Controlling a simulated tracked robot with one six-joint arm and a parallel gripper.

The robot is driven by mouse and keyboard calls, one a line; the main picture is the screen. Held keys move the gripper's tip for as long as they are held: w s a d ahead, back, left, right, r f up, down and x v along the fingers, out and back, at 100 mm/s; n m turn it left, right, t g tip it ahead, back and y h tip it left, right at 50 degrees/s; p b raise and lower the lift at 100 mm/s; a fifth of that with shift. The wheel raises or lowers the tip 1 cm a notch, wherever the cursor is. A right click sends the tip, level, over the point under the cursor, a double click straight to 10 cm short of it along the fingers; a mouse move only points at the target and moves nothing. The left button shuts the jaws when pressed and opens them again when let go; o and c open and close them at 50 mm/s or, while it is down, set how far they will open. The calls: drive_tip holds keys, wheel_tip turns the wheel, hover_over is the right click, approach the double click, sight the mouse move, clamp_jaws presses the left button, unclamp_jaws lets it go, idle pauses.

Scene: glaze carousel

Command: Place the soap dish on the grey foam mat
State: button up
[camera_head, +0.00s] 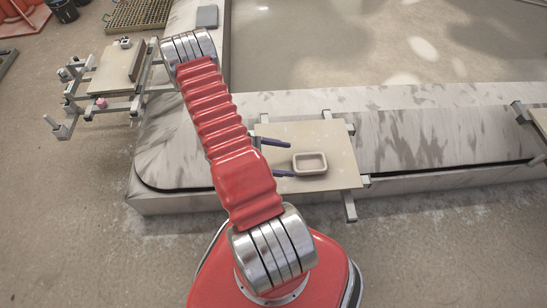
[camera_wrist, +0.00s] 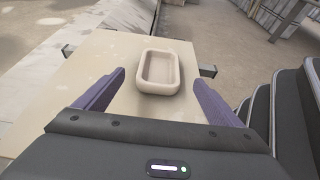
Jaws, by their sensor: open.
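The soap dish (camera_head: 309,163) is a small beige rectangular dish with rounded corners and a hollow top. It sits upright on a pale square board (camera_head: 338,140). It also shows in the wrist view (camera_wrist: 158,72), ahead of and between my two purple fingers. My gripper (camera_head: 291,160) is open and empty, low over the board, with its fingertips close to the dish's near end. I cannot tell whether the fingers touch it. A small flat grey pad (camera_head: 207,16), which looks like the grey foam mat, lies at the top, on the carousel's pale edge.
Another rack (camera_head: 108,78) at the left holds a board with a brown block (camera_head: 137,62). The near floor is clear.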

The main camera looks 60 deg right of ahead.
drive_tip(key=shift+w, duration=0.1)
drive_tip(key=w+a+r+m+t+y, duration=0.1)
drive_tip(key=w+a+r+m+t, duration=0.1)
drive_tip(key=w+a+r, duration=0.45)
drive_tip(key=w+a+r+m+t, duration=0.15)
drive_tip(key=w+r, duration=0.25)
drive_tip(key=r, duration=0.6)
drive_tip(key=w+a+r+m+t+y, duration=0.1)
drive_tip(key=w+a+r+m+t, duration=0.15)
drive_tip(key=w+a+r, duration=0.45)
drive_tip(key=s+a+r+t+y, duration=0.1)
drive_tip(key=a+r+t, duration=0.4)
drive_tip(key=a+r, duration=0.5)
drive_tip(key=s+a+r+t+y, duration=0.2)
drive_tip(key=a+r+t+y, duration=0.2)
drive_tip(key=a+r, duration=0.6)
drive_tip(key=a+t, duration=0.2)
drive_tip(key=a, duration=0.1)
drive_tip(key=shift+s+a+r, duration=0.25)
drive_tip(key=shift+a+r, duration=0.1)
drive_tip(key=shift+r, duration=0.05)
drive_tip(key=shift+o, duration=0.4)
